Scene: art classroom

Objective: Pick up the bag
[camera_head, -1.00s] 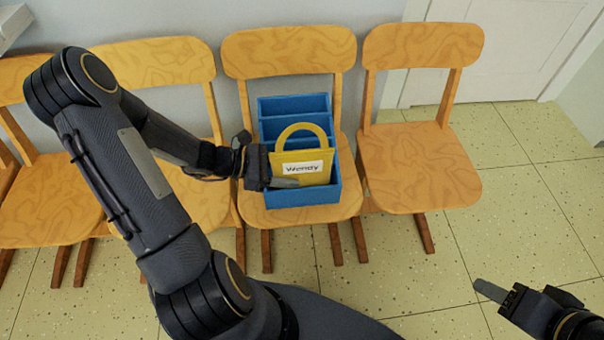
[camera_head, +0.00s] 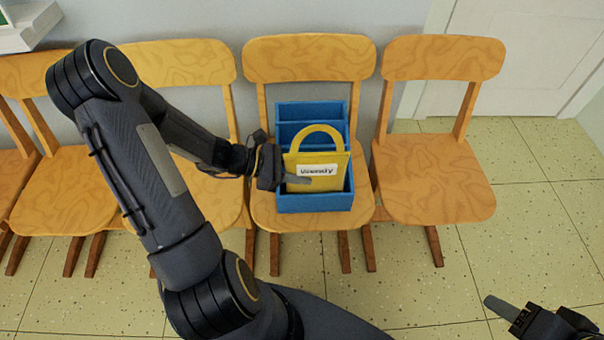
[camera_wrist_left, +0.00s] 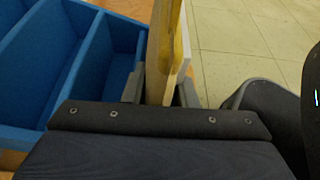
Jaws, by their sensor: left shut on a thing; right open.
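The yellow bag (camera_head: 318,160) has a round handle and a white name label. It stands upright at the front compartment of a blue divided box (camera_head: 315,203). My left gripper (camera_head: 294,182) is at the bag's left edge and shut on it. In the left wrist view the bag (camera_wrist_left: 166,45) shows edge-on between the two fingers (camera_wrist_left: 160,92), with the blue box (camera_wrist_left: 105,55) to its left. The bag's lower part is hidden by the box's front wall. My right gripper (camera_head: 506,312) is open and empty at the lower right, only partly in view.
The box rests on a wooden chair (camera_head: 270,214) in a row of chairs along the wall. Another chair (camera_head: 440,185) stands to the right, empty. A white door (camera_head: 520,60) is behind it. The tiled floor (camera_head: 400,280) in front is clear.

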